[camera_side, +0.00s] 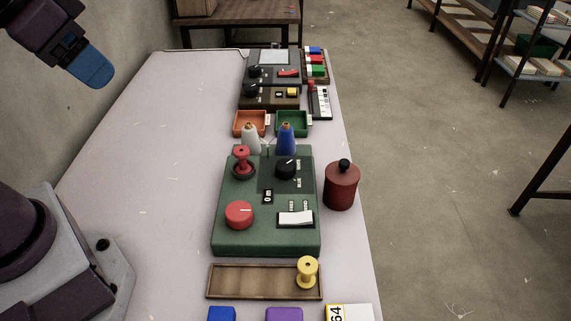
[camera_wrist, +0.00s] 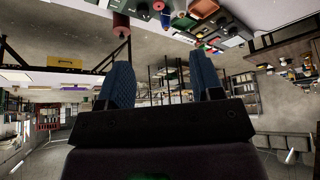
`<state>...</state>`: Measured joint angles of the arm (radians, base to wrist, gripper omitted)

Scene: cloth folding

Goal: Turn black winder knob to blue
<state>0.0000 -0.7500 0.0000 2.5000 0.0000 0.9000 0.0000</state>
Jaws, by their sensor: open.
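The green winder box (camera_side: 232,200) stands on the table in the side view. Its black knob (camera_side: 286,168) is at the upper right of the top face, with small labels beside it that are too small to read. My gripper (camera_side: 95,68) is raised at the upper left, far from the box. The wrist view shows its blue fingers (camera_wrist: 162,90) apart and empty.
A dark red lidded jar (camera_side: 341,188) stands right of the box near the table edge. A wooden tray (camera_side: 240,282) with a yellow spool (camera_side: 307,272) lies in front. Orange (camera_side: 249,124) and green (camera_side: 293,124) trays and other devices stand behind. The table's left side (camera_side: 150,180) is clear.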

